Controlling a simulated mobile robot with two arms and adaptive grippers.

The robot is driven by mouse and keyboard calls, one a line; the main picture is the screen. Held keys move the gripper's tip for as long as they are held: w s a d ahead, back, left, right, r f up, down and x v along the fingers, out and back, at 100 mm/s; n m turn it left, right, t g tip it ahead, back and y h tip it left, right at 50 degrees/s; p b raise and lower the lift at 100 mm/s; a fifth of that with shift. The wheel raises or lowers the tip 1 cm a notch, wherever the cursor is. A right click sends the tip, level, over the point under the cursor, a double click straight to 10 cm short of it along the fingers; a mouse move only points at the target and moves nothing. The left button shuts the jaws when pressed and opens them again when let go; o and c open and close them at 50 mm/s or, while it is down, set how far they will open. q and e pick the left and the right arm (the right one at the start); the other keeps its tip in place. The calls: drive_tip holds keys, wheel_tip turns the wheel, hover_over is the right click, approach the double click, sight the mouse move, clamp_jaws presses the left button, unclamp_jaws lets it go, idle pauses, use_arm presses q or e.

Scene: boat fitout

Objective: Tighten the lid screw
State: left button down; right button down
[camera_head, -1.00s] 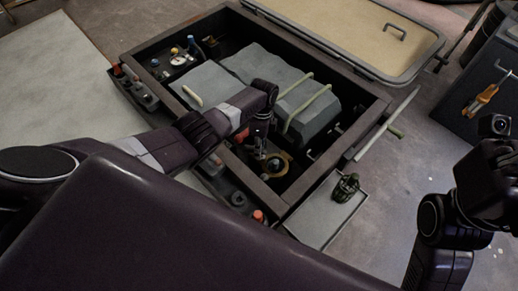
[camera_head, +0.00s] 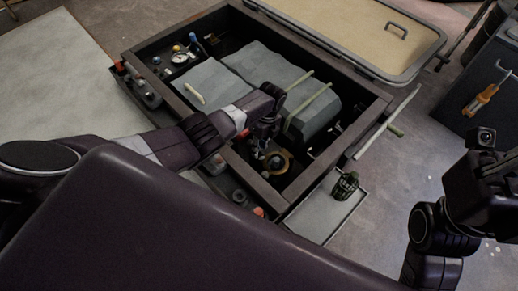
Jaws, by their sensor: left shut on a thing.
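My left gripper (camera_head: 262,143) hangs down inside the open dark box (camera_head: 291,202), near its front right corner. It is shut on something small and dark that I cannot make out. Right beside and below it is a round brass-coloured ring (camera_head: 286,168) with a dark middle, partly hidden by the gripper. I cannot pick out a lid screw. My right arm shows at the right edge, outside the box, but its fingertips are not in view.
Grey blocks (camera_head: 268,72) with pale straps fill the box's middle. A grey side tray (camera_head: 317,221) holds a dark green item (camera_head: 345,186). A tan panel (camera_head: 340,25) lies behind. An orange-handled tool (camera_head: 480,99) is on the dark cabinet (camera_head: 455,95) at right.

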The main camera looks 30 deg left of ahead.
use_arm(q)
drive_tip(key=shift+s, duration=0.1)
drive_tip(key=c, duration=1.8)
unclamp_jaws()
drive_tip(key=shift+c, duration=0.2)
drive_tip(key=r, duration=0.4)
drive_tip(key=w+r, duration=0.1)
drive_tip(key=r, duration=0.2)
drive_tip(key=w+r, duration=0.1)
drive_tip(key=r, duration=0.3)
drive_tip(key=shift+w+d+r, duration=0.15)
drive_tip(key=shift+d+r, duration=0.2)
